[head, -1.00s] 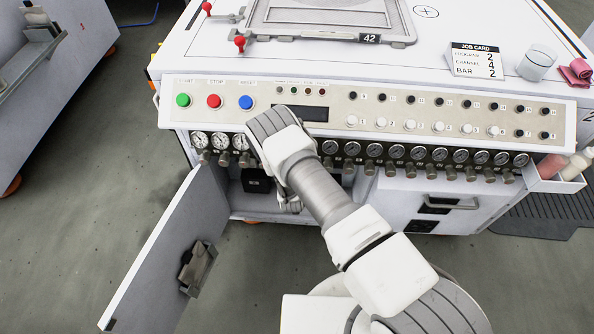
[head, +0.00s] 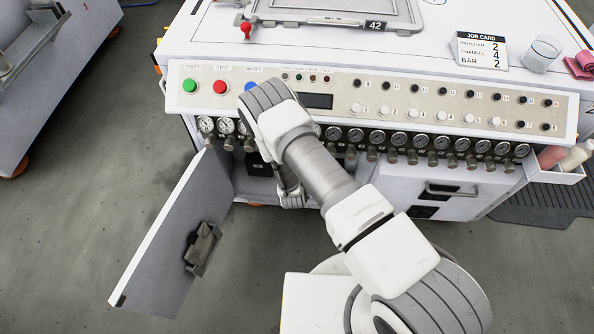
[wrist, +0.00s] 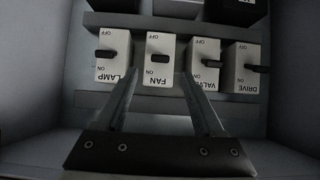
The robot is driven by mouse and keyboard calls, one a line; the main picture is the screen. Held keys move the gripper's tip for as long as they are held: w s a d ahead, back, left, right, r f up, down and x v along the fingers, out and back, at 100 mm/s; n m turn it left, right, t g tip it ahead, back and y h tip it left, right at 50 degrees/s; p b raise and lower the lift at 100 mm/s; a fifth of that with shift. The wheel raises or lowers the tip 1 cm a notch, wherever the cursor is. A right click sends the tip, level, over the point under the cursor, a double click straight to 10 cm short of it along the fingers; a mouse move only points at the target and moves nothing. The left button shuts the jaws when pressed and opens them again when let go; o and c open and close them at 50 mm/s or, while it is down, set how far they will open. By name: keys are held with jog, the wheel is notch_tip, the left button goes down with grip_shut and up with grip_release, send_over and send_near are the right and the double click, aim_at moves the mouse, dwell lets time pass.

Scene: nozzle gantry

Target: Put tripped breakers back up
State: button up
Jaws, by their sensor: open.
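In the wrist view a row of white breakers with black levers shows upside down: LAMP (wrist: 115,70), FAN (wrist: 159,74), VALVE (wrist: 203,76) and DRIVE (wrist: 240,78). OFF is printed at the picture's upper end of each and ON at the lower end. The levers lie between the two marks; I cannot tell surely which are tripped. My gripper (wrist: 160,78) is open and empty, its fingertips to either side of the FAN breaker's lower part. Contact cannot be told. In the head view my arm reaches into the open cabinet and hides the breakers.
The open cabinet door (head: 170,250) swings out at the left. Above the cabinet is the control panel (head: 440,103) with buttons, and below it a row of gauges (head: 400,139). In the wrist view dark blocks (wrist: 235,10) stand beyond the breakers, and cabinet walls close both sides.

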jog(key=p+v, duration=0.2)
jog(key=v, duration=0.9)
